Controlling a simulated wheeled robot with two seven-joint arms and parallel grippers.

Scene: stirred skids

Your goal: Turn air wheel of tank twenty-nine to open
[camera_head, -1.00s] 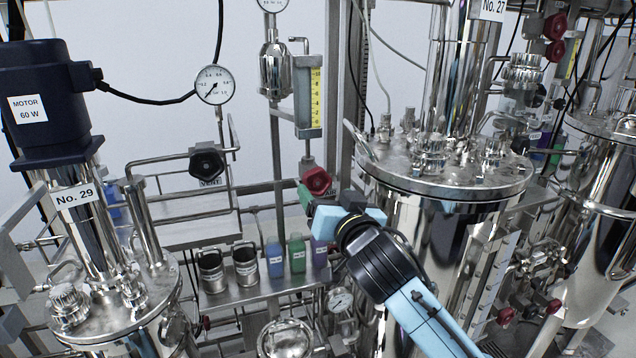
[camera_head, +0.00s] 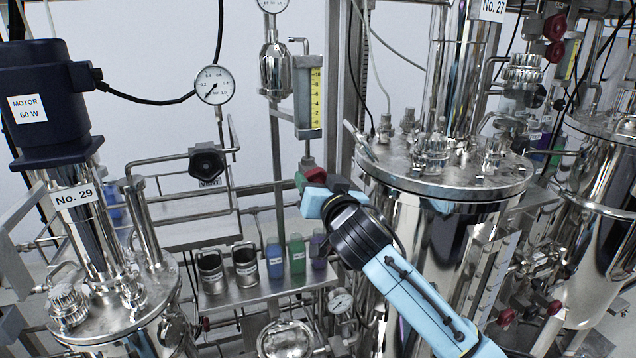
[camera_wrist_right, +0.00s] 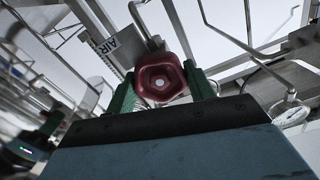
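The tank marked No. 29 (camera_head: 105,322) stands at the left, under a dark motor. A red wheel sits on the pipework between this tank and No. 27. In the head view only part of the red wheel (camera_head: 313,176) shows behind my right gripper (camera_head: 306,190). In the right wrist view the red wheel (camera_wrist_right: 161,80) faces me, with an AIR label (camera_wrist_right: 108,46) beside it. The green fingers of my right gripper (camera_wrist_right: 161,88) stand on either side of the wheel, spread apart. Whether they touch its rim is unclear. My left gripper is out of view.
A black wheel (camera_head: 207,162) with a VENT label is left of the red one. Below is a shelf (camera_head: 262,290) with metal cups and coloured bottles. Tank No. 27 (camera_head: 455,190) stands close to my right arm. A yellow-scaled flowmeter (camera_head: 309,95) hangs above.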

